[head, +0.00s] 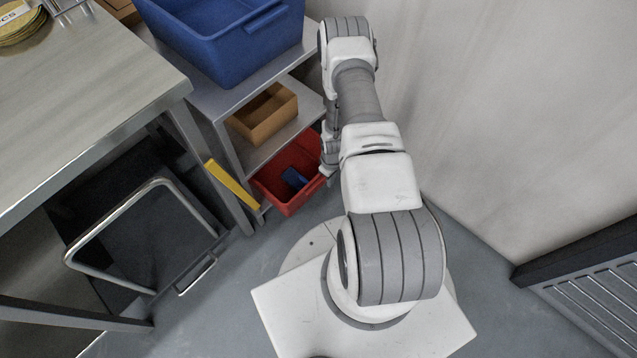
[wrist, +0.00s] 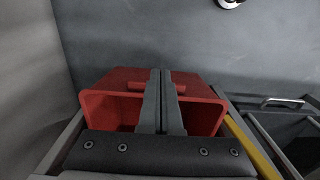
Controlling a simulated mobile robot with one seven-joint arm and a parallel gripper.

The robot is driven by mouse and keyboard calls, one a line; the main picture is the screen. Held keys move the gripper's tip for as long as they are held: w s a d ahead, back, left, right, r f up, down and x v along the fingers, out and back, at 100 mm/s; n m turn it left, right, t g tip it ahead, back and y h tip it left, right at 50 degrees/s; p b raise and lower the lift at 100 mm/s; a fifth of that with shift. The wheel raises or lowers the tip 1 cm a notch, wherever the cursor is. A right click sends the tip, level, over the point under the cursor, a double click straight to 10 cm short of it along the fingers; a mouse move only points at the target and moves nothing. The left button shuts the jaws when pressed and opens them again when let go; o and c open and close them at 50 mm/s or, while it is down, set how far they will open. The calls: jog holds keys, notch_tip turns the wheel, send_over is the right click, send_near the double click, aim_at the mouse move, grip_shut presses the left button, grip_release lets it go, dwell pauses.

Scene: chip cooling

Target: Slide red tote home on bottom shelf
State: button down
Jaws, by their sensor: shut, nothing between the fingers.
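The red tote (head: 304,197) is on the bottom level of the metal shelf unit, with its near end by the shelf's open front. A small dark blue item (head: 295,178) lies in it. In the wrist view the tote (wrist: 110,80) is straight ahead, with a red handle (wrist: 136,86) on its end wall. My gripper (wrist: 167,74) is shut and empty, its fingertips overlapping the middle of that wall. I cannot tell whether they touch it. In the head view my gripper (head: 328,165) is at the tote's right end, partly hidden by my arm.
A yellow strip (head: 232,184) runs along the left side of the tote's bay. A cardboard box (head: 264,114) sits on the middle shelf and a blue tote (head: 225,45) on top. A metal-framed cart (head: 150,235) stands at left under the steel table (head: 85,85). A wall rises at right.

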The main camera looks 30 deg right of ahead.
jog(key=w+a+f+b, duration=0.1)
jog(key=w+f+b, duration=0.2)
jog(key=f, duration=0.6)
jog(key=shift+w+a+f+b, duration=0.15)
jog(key=shift+w+f+b, duration=0.25)
jog(key=shift+b, duration=0.25)
